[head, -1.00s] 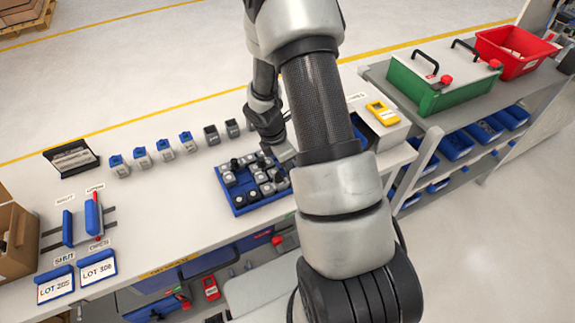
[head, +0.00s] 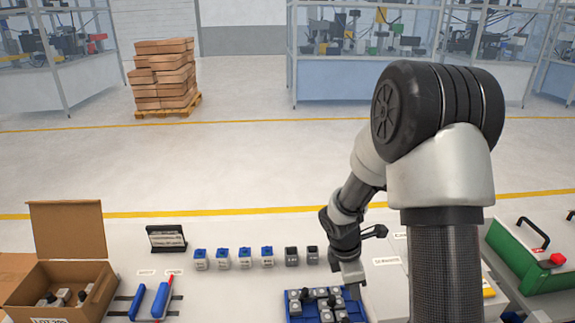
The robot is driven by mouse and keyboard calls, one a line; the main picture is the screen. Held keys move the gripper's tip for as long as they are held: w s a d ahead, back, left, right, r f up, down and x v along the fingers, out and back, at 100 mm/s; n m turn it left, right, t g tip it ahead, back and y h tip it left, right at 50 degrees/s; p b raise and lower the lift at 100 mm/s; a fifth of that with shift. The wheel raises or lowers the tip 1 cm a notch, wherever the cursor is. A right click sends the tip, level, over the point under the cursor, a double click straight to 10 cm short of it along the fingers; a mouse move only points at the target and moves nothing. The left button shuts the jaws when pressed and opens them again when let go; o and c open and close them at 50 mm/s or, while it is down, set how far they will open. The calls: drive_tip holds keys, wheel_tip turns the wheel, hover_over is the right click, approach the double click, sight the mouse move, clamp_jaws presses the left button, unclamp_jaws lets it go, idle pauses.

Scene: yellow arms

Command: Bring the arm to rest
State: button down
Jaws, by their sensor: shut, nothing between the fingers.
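My arm rises on the right of the head view and bends down toward the workbench (head: 215,292). My gripper (head: 352,278) is at the arm's lower end, over the back right edge of a blue tray (head: 294,316) that holds several grey and black pieces. The gripper is shut with nothing in it. The fingertips are small in this view, and whether they touch the tray cannot be told.
Several small blocks with blue or dark tops (head: 245,257) stand in a row left of my gripper. An open cardboard box (head: 70,245) is at the far left. A green case (head: 530,262) is at the right. Open floor lies behind the bench.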

wheel_tip(320, 180, up, 12)
drive_tip(key=s+m+t, duration=0.2)
drive_tip(key=m, duration=0.3)
drive_tip(key=s+a+r+m+t+y, duration=0.1)
drive_tip(key=s+a+r+m, duration=0.2)
drive_tip(key=s+r+m, duration=0.3)
drive_tip(key=s+a+r+m+t+y, duration=0.1)
drive_tip(key=s+a+r+m, duration=0.3)
drive_tip(key=s+r, duration=0.6)
drive_tip(key=m+t, duration=0.1)
drive_tip(key=m, duration=0.1)
drive_tip(key=shift+r+m+t+y, duration=0.25)
drive_tip(key=shift+m+t+y, duration=0.05)
drive_tip(key=shift+y, duration=0.1)
drive_tip(key=shift+w, duration=0.1)
